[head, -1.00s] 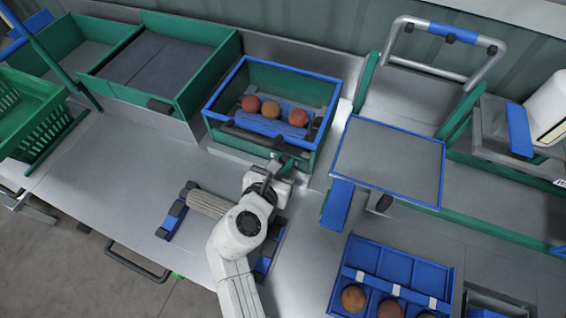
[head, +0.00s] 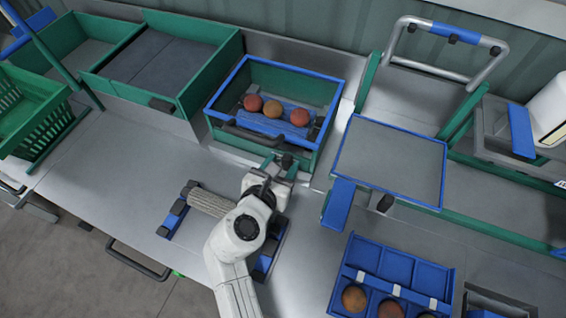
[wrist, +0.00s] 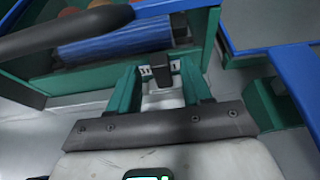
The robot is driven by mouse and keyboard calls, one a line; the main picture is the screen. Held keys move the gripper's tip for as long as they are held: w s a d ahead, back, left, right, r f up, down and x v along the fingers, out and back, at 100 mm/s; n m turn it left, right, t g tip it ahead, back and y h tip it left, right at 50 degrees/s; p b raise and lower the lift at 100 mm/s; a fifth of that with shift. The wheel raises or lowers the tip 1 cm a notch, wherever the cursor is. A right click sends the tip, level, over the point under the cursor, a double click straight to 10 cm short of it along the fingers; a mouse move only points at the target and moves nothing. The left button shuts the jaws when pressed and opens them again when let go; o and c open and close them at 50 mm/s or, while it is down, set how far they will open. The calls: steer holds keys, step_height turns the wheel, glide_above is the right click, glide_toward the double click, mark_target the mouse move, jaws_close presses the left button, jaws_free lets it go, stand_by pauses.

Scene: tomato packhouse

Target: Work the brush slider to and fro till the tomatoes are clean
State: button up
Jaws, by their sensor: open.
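Three reddish-orange tomatoes (head: 273,110) sit in a row in the green brush box (head: 312,161) with a blue rim. A blue brush roller (head: 284,127) lies beneath them and also shows in the wrist view (wrist: 115,38). A small dark knob (wrist: 162,71), apparently the slider's grip, stands at the box's front and shows in the head view (head: 287,160). My gripper (head: 280,164) is at the front of the box. In the wrist view its green fingers (wrist: 160,74) are open, one on each side of the knob. Contact with the knob cannot be told.
A dark bar handle (head: 252,136) crosses the box's front, close above my gripper in the wrist view. A blue-rimmed grey tray (head: 388,160) stands to the right. A blue compartment tray (head: 398,270) holds several tomatoes. A ribbed roller (head: 212,202) lies beside my arm.

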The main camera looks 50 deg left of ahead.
steer(key=v, duration=0.9)
steer(key=shift+s+d, duration=0.25)
steer(key=shift+s, duration=0.05)
